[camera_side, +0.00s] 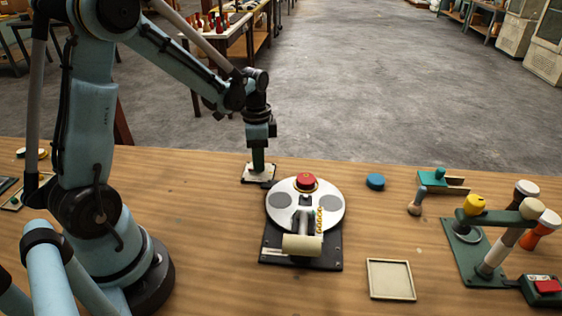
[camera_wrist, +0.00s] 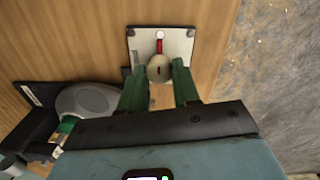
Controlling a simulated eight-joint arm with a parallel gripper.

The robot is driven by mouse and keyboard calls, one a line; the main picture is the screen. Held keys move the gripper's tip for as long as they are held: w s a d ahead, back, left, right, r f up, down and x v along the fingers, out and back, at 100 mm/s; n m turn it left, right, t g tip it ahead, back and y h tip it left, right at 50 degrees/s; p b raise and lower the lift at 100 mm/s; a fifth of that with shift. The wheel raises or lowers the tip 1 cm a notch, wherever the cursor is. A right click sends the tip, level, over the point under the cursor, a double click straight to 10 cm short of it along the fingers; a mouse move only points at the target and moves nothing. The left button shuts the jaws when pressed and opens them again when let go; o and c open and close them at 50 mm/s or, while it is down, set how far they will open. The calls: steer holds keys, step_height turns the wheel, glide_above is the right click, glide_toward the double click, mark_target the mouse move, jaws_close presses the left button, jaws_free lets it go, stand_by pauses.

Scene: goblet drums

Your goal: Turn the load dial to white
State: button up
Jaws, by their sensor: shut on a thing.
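The load dial is a knob on a small pale square plate with a dark edge, lying at the table's far side in the side view (camera_side: 257,173). In the wrist view its rounded beige knob (camera_wrist: 159,68) sits between my green fingers. A red strip (camera_wrist: 159,47) runs from the knob to a white round spot (camera_wrist: 160,34) at the plate's upper edge. My gripper (camera_wrist: 161,77) points down and is shut on the knob; it also shows in the side view (camera_side: 258,161). The fingers hide parts of the plate, so other marks cannot be told.
A turntable-like disc (camera_side: 280,219) with a red knob stands close to the dial. A blue puck (camera_side: 375,181), a square tray (camera_side: 391,280) and a green stand with handles (camera_side: 462,250) are to the right. The table's far edge lies just beyond the dial.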

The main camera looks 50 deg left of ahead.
steer(key=shift+m, duration=0.3)
steer(key=o, duration=1.1)
steer(key=shift+c, duration=0.2)
step_height(320, 180, up, 12)
steer(key=shift+w+a, duration=0.15)
